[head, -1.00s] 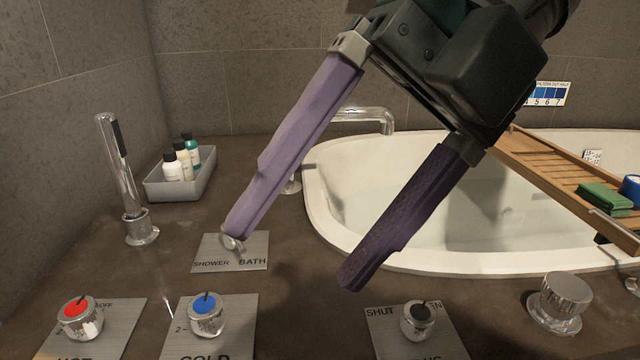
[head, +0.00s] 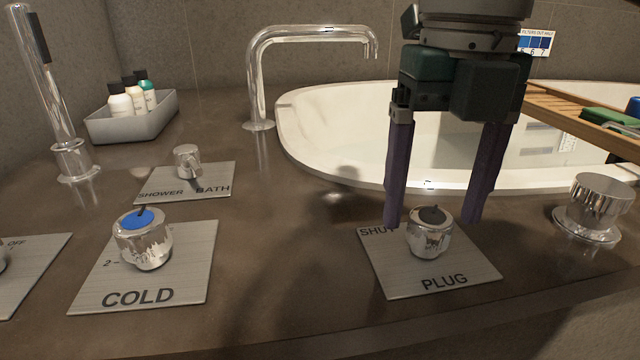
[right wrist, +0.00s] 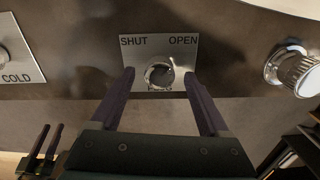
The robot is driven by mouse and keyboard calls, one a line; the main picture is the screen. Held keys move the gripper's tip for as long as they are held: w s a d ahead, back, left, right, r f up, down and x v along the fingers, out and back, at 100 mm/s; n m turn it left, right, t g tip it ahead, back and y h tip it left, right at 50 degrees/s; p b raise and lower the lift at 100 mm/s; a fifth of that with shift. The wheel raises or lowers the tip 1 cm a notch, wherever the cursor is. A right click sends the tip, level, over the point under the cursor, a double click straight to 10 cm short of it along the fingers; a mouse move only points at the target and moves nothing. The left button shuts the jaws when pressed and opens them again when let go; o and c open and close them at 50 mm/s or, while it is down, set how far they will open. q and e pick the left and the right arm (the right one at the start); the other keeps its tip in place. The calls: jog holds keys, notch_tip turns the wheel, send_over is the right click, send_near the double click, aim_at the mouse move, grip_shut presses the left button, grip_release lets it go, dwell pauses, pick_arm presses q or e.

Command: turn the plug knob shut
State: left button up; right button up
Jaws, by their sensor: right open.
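The plug knob (head: 429,234) is a chrome knob with a dark top on a metal plate (head: 396,281) marked SHUT and PLUG. The right wrist view shows the knob (right wrist: 159,74) with SHUT at upper left and OPEN at upper right of the plate (right wrist: 131,60). My right gripper (head: 433,222) points down over the plate, open, with one purple finger on each side of the knob. In the right wrist view the fingertips (right wrist: 159,74) stand apart from the knob, with gaps on both sides. My left gripper shows at the lower left of the right wrist view (right wrist: 46,140).
The COLD knob (head: 146,239) and the SHOWER/BATH knob (head: 187,161) are to the left. A chrome knob (head: 595,208) stands to the right. The spout (head: 257,75), bathtub rim (head: 302,160) and bottle tray (head: 132,124) lie behind. The counter between the COLD and PLUG plates is clear.

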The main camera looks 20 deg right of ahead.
jog(key=shift+f, duration=0.45)
grip_shut()
dwell(0.4)
